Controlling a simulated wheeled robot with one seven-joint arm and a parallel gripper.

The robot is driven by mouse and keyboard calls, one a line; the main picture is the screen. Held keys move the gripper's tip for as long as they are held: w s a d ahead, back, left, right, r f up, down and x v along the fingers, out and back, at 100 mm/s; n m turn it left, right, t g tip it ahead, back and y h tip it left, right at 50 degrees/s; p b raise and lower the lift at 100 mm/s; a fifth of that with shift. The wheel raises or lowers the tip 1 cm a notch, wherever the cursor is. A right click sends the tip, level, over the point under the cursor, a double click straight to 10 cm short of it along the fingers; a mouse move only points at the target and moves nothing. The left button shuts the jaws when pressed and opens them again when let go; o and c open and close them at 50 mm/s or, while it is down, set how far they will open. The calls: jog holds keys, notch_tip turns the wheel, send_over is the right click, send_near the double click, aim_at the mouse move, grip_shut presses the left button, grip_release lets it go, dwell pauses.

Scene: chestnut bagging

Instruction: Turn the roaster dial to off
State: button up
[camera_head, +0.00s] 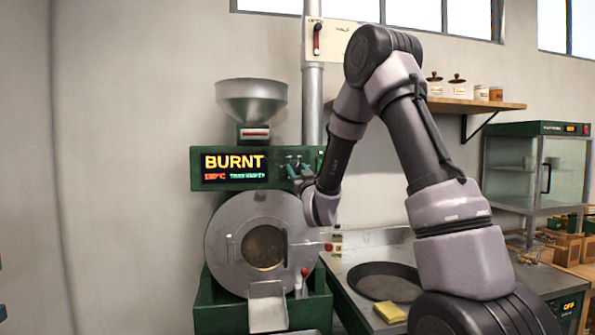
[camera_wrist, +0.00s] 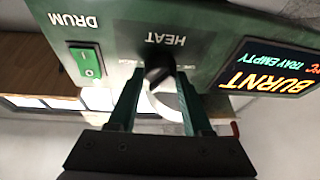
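The roaster (camera_head: 225,310) is green, with a round drum front and a lit panel (camera_head: 235,167) reading "BURNT". The panel also shows in the upside-down wrist view (camera_wrist: 268,70), with "TRAY EMPTY" beside it. The black dial (camera_wrist: 158,70) sits under the label "HEAT". My gripper (camera_wrist: 160,76) is open, its two green fingers on either side of the dial with a small gap visible. I cannot tell which mark the dial points to.
A green "DRUM" switch (camera_wrist: 86,63) is beside the dial. A metal hopper (camera_head: 251,100) tops the roaster. A dark round pan (camera_head: 383,282) and a yellow sponge (camera_head: 390,312) lie on the counter at right. A wall shelf (camera_head: 470,105) with jars is behind my arm.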

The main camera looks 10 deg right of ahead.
grip_shut()
jog(key=shift+n, duration=0.5)
jog(key=n+y, duration=0.1)
jog(key=n, duration=0.2)
jog(key=n+g+y, duration=0.1)
jog(key=n+y, duration=0.1)
jog(key=n, duration=0.1)
jog(key=shift+d+r+n, duration=0.15)
jog(key=shift+d+n, duration=0.05)
jog(key=shift+n, duration=0.1)
jog(key=n+g+y, duration=0.1)
jog(key=n, duration=0.2)
jog(key=n+g, duration=0.2)
jog(key=n, duration=0.2)
jog(key=shift+r+n+y, duration=0.2)
jog(key=shift+n+y, duration=0.1)
jog(key=shift+y, duration=0.1)
jog(key=n+g, duration=0.2)
jog(key=n, duration=0.3)
jog(key=shift+r, duration=0.15)
jog(key=n+g+h, duration=0.1)
jog(key=n, duration=0.1)
jog(key=shift+a+n, duration=0.1)
jog(key=shift+n, duration=0.3)
jog(key=shift+n+g+h, duration=0.5)
jog(key=shift+n+h, duration=0.4)
jog(key=shift+n, duration=0.4)
